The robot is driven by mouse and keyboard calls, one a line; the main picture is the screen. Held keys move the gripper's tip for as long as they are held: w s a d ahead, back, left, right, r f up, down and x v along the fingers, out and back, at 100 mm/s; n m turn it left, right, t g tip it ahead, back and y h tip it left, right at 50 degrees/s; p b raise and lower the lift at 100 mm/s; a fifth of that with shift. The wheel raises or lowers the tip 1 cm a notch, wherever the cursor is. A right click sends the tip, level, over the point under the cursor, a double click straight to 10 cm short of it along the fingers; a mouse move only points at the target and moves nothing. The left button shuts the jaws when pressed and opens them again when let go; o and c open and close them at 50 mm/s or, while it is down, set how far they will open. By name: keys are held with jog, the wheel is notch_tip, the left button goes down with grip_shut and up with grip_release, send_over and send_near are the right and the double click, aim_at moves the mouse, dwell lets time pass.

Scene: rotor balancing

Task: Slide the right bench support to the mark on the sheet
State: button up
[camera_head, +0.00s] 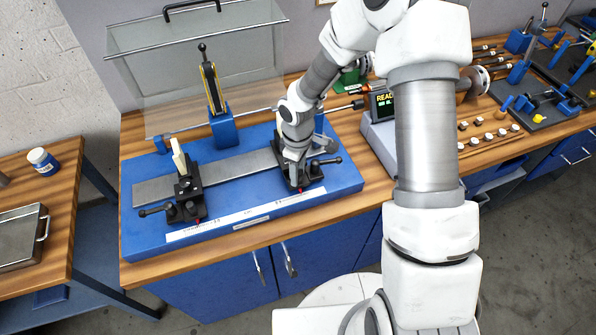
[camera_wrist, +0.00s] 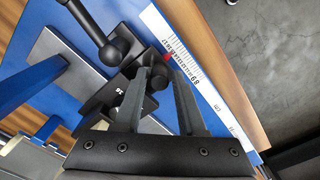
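The right bench support (camera_head: 309,172) is a black block with a side clamp handle, standing on the grey rail of the blue bench. My gripper (camera_head: 293,158) is down at it. In the wrist view, the two fingers of my gripper (camera_wrist: 157,76) lie on both sides of a black upright part of the right bench support (camera_wrist: 128,57), with no clear gap. A red pointer (camera_wrist: 167,57) on the support's front is at the printed scale of the white sheet (camera_wrist: 184,62). The sheet (camera_head: 245,215) runs along the bench's front. The mark itself is too small to make out.
The left bench support (camera_head: 187,193) stands on the rail (camera_head: 232,166) at the left. A clear hinged guard (camera_head: 200,60) is raised behind the bench. A blue post (camera_head: 222,125) stands behind the rail. A display box (camera_head: 378,132) is to the right. The rail between the supports is clear.

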jog(key=shift+r, duration=0.1)
notch_tip(320, 180, up, 17)
jog(key=shift+r, duration=0.15)
dwell(0.4)
